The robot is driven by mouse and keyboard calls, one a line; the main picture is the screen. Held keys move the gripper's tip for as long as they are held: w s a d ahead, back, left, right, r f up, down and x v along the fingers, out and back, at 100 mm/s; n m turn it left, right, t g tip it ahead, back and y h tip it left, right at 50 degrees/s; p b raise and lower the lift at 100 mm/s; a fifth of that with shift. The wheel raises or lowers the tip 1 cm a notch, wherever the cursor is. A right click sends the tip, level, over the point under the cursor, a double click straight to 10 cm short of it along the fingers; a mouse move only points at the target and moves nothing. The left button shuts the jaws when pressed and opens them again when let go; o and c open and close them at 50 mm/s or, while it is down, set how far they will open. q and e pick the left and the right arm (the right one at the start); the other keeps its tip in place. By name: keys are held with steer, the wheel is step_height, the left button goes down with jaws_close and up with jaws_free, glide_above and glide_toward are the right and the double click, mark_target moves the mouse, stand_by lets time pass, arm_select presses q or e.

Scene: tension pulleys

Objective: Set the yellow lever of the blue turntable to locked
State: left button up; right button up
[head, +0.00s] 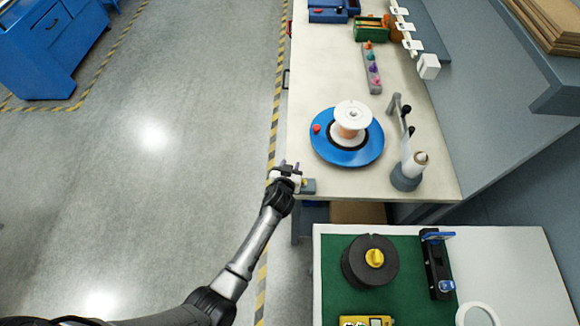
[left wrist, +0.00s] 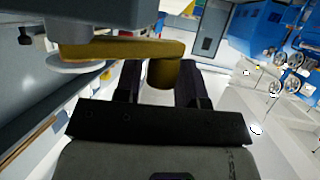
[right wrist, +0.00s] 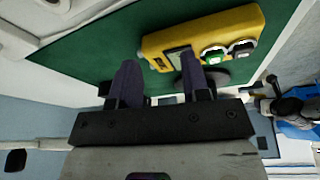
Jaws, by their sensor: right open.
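The blue turntable (head: 324,151) lies on the workbench and carries a white spool (head: 353,111) with a copper-coloured middle. A red knob (head: 316,128) sits on its left rim. The yellow lever (left wrist: 128,47) shows large in the left wrist view, its round knob between my left gripper's fingers (left wrist: 160,78). In the head view my left gripper (head: 290,166) is at the bench's near left corner, beside a grey block (head: 308,187). Its fingers are apart, with a slim gap beside the knob. My right gripper (right wrist: 157,78) is open and empty, facing a yellow box (right wrist: 205,38).
A nearer white table holds a green mat (head: 333,300), a dark reel with a yellow knob (head: 371,261) and a black-blue fixture (head: 437,265). Open floor lies left.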

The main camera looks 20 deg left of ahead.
arm_select(q)
steer(key=shift+o, duration=1.3)
steer(key=shift+f, duration=0.1)
steer(key=shift+s, duration=0.1)
arm_select(e)
steer(key=shift+r+p, duration=0.6)
arm_select(q)
steer(key=v, duration=1.3)
steer(key=shift+s+r, duration=0.25)
steer(key=shift+r, duration=0.05)
steer(key=shift+d, duration=0.1)
